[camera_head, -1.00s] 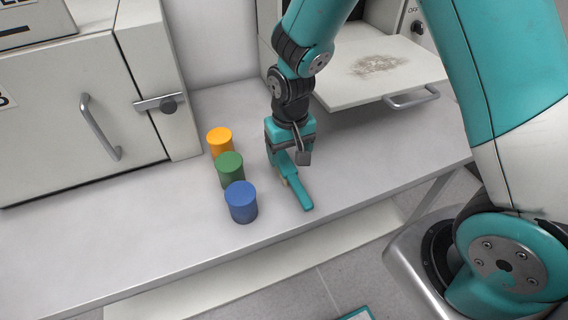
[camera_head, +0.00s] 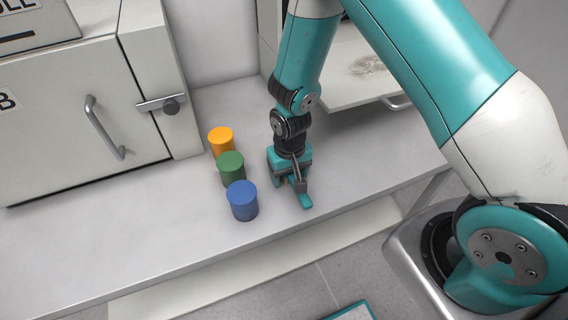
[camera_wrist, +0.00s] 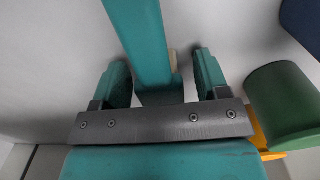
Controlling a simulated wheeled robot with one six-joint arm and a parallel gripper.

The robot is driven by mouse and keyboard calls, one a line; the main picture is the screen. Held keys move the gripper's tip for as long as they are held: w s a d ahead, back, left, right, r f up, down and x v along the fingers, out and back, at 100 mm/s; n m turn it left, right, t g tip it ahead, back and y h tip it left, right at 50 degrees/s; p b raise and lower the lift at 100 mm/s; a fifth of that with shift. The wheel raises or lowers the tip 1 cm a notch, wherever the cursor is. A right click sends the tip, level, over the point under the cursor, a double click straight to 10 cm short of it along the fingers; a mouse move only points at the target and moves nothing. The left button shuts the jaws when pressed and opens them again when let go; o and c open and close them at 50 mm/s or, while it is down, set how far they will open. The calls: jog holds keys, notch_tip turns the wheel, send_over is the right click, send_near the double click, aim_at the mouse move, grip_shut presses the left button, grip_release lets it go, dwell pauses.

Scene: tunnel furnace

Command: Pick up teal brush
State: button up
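The teal brush (camera_head: 302,199) lies on the grey bench. In the head view only the end of its handle shows clearly beyond my gripper (camera_head: 290,178). In the wrist view the teal handle (camera_wrist: 142,40) runs from the top edge down between the two fingers of my gripper (camera_wrist: 161,82), with a pale bristle part beside its wider head. The fingers are open, one on each side of the brush, with gaps showing. My gripper points down, low over the bench.
Blue (camera_head: 242,202), green (camera_head: 231,169) and orange (camera_head: 221,142) cylinders stand in a row just left of my gripper. A furnace (camera_head: 75,110) with a handled door stands at left. An open tray or door (camera_head: 345,85) juts out behind right. The bench front is clear.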

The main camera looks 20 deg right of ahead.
jog(key=c, duration=0.9)
jog(key=shift+r, duration=0.1)
notch_tip(320, 180, up, 20)
jog(key=shift+f+b, duration=0.1)
jog(key=shift+b, duration=1)
